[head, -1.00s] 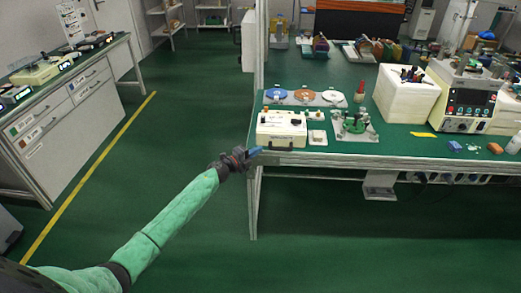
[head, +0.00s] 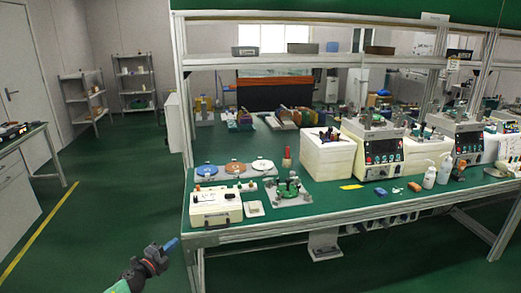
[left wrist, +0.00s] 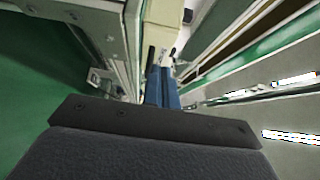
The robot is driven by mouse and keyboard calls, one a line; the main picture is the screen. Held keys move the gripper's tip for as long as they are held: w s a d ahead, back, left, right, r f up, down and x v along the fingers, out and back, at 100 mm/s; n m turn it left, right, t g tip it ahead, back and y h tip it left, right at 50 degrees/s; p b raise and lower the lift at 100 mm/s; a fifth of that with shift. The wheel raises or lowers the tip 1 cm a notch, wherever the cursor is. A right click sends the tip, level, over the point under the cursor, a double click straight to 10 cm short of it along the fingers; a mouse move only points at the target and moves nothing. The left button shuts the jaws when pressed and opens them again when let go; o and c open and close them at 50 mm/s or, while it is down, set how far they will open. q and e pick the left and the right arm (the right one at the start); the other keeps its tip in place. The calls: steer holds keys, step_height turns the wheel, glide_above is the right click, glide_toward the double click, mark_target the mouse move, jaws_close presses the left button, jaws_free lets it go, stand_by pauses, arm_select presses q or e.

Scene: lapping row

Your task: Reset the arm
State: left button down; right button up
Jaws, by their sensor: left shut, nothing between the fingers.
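My left gripper (head: 171,245) is at the lower left of the head view, in front of the bench's left front corner and below the bench top. Its blue fingers are shut with nothing between them and point up and to the right. In the left wrist view the blue fingers (left wrist: 162,88) lie together in the middle, with a bench leg and frame close by on the left. My green-sleeved left arm shows only at its end in the head view. My right gripper is not in view.
The green bench (head: 340,205) carries a cream control box (head: 215,207) at its near left corner, a row of coloured discs, a green fixture (head: 288,190), a white block (head: 328,155) and machines. A second bench (head: 25,165) stands at the left. Green floor lies open between them.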

arm_select(q)
steer(key=a+r+n+y, duration=0.6)
steer(key=a+n+y, duration=0.2)
steer(key=n+y, duration=0.45)
steer(key=s+d+f+n+g+h, duration=0.2)
steer(key=s+d+f+g, duration=0.3)
steer(key=s+d, duration=0.5)
steer(key=s+d+f+n+g+h, duration=0.2)
steer(key=s+d+f+g, duration=0.3)
steer(key=s, duration=1.9)
steer(key=s+d+f+n+g+h, duration=0.2)
steer(key=s+d+f+n+g, duration=0.2)
steer(key=s+d, duration=1.1)
step_height(320, 180, down, 3)
steer(key=shift+s+g, duration=0.6)
steer(key=shift+s, duration=0.45)
steer(key=shift+d+h, duration=0.1)
steer(key=shift+h, duration=0.15)
